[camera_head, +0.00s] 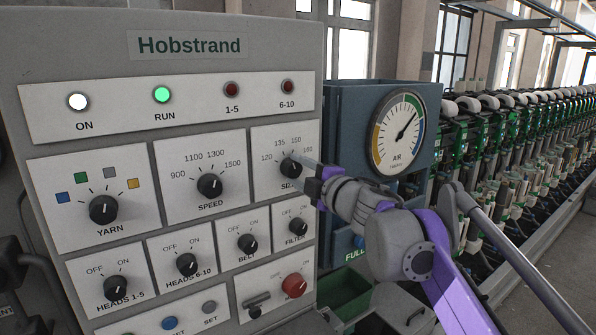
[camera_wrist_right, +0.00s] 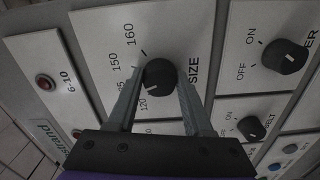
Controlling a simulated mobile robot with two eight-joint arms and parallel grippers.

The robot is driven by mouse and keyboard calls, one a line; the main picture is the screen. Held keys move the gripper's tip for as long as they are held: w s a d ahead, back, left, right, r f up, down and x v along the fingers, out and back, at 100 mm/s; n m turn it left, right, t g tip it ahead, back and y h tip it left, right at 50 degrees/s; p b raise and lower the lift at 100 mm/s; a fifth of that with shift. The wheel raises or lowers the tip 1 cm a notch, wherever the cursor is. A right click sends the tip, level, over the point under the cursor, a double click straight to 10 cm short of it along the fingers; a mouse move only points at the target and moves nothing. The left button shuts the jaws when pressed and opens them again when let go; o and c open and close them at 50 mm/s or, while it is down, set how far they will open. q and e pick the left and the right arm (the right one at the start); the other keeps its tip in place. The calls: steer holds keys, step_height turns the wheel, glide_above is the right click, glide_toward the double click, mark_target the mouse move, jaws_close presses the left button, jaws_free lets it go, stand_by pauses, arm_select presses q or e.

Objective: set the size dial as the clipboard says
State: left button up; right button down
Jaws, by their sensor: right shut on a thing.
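The size dial (camera_head: 290,167) is a black round knob on a white plate marked 120, 135, 150 and 160. My right gripper (camera_head: 305,171) reaches it from the right and is shut on it. In the right wrist view the size dial (camera_wrist_right: 159,75) sits between the two fingertips of my right gripper (camera_wrist_right: 157,84). One finger covers part of the scale there, between 150 and 120. I cannot tell for sure which number the pointer faces. No clipboard is in view. My left gripper is not in view.
The yarn knob (camera_head: 104,209), speed knob (camera_head: 210,186), filter knob (camera_head: 298,226) and belt knob (camera_head: 247,243) sit close by. A red knob (camera_head: 294,285) is lower down. The air gauge (camera_head: 397,133) stands right of the panel. A green bin (camera_head: 345,292) is below.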

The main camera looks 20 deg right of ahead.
steer(key=shift+c, duration=1.5)
jaws_free()
steer(key=shift+s, duration=0.1)
steer(key=shift+s+d, duration=0.15)
steer(key=shift+s, duration=0.2)
steer(key=b+v, duration=0.1)
steer(key=v, duration=0.9)
steer(key=shift+b, duration=0.3)
